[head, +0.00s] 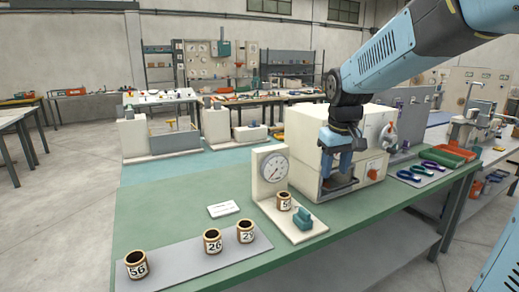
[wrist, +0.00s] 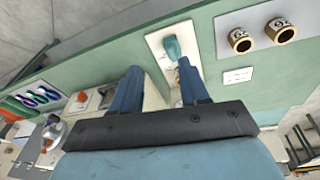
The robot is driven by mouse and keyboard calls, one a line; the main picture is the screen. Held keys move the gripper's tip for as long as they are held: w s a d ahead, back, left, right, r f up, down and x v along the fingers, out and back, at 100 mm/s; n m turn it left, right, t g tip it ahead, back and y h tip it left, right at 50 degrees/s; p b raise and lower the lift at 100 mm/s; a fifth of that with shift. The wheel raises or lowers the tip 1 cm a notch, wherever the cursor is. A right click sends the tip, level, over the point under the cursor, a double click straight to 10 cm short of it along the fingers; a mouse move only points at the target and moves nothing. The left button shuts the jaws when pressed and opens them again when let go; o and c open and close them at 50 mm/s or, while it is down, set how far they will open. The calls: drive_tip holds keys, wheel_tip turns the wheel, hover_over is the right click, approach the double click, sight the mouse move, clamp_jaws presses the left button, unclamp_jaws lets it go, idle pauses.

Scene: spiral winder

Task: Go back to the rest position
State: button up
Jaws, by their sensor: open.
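My gripper (head: 338,182) hangs in front of the cream machine box (head: 372,130), at the right part of the green bench. In the wrist view its two fingers (wrist: 158,75) are apart with nothing held between them. Below and beyond them is the gauge stand with its round dial (head: 274,170) and teal block (head: 303,215); the block also shows in the wrist view (wrist: 172,48). A numbered ring (head: 284,201) sits on the gauge stand, left of my gripper in the head view. In the wrist view one finger partly hides that ring.
Several numbered rings, such as one marked 56 (head: 136,264) and one marked 26 (head: 212,241), stand on a grey mat (head: 182,262). A white card (head: 223,209) lies on the green bench (head: 152,210).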

drive_tip(key=s+d+r+m+t, duration=0.1)
drive_tip(key=s+d, duration=0.1)
drive_tip(key=s, duration=0.7)
drive_tip(key=s+d+m+t, duration=0.2)
drive_tip(key=s, duration=0.7)
drive_tip(key=shift+s+r, duration=0.35)
